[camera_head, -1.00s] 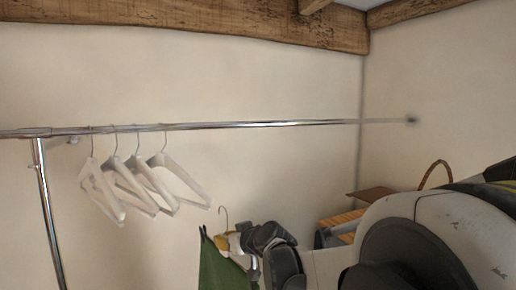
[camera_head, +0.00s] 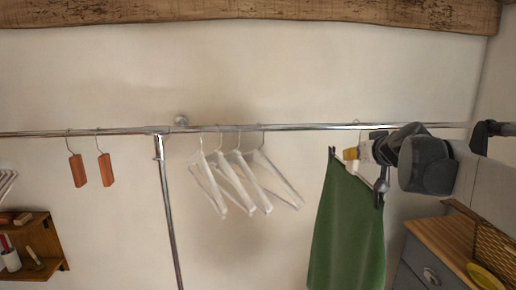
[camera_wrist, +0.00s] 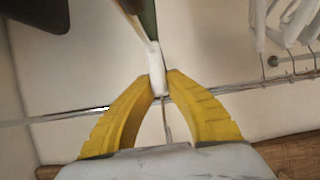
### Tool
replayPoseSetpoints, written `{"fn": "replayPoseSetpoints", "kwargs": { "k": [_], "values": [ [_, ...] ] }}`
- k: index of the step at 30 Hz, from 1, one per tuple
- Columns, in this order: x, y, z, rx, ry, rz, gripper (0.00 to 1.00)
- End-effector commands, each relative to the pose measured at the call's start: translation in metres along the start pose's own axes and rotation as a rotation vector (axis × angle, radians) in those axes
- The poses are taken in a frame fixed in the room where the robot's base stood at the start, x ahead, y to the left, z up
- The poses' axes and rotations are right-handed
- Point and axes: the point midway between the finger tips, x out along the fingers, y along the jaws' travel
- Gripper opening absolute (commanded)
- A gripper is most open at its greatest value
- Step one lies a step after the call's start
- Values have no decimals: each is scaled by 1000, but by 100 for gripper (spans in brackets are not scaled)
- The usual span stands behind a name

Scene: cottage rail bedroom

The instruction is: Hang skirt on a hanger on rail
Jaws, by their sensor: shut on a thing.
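The green skirt (camera_head: 345,225) hangs from a hanger, its waist clipped at both ends of the bar. My gripper (camera_head: 352,153) is shut on the neck of this hanger just below the rail (camera_head: 310,127), to the right of the white hangers. In the wrist view my yellow fingers (camera_wrist: 160,88) pinch the hanger's white neck (camera_wrist: 156,62), with a thin wire hook (camera_wrist: 166,122) between them. The hook top shows at rail height in the head view; I cannot tell whether it is over the rail. A strip of the skirt (camera_wrist: 147,18) shows at the wrist view's top.
Several empty white hangers (camera_head: 238,183) hang left of the skirt. Two orange-brown blocks (camera_head: 78,170) hang further left, beyond the rail's post (camera_head: 168,215). A grey dresser (camera_head: 425,268) with a wooden top and a basket (camera_head: 497,250) stands below right. The rail between white hangers and skirt is clear.

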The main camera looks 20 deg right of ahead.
Motion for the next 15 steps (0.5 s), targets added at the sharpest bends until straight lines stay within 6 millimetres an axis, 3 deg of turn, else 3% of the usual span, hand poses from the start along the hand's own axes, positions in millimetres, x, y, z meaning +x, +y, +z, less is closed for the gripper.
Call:
{"fn": "replayPoseSetpoints", "kwargs": {
  "k": [6, 15],
  "values": [
    [-1, -1, -1, 2, -1, 7, 0],
    [16, -1, -7, 0, -1, 6, 0]
  ]
}}
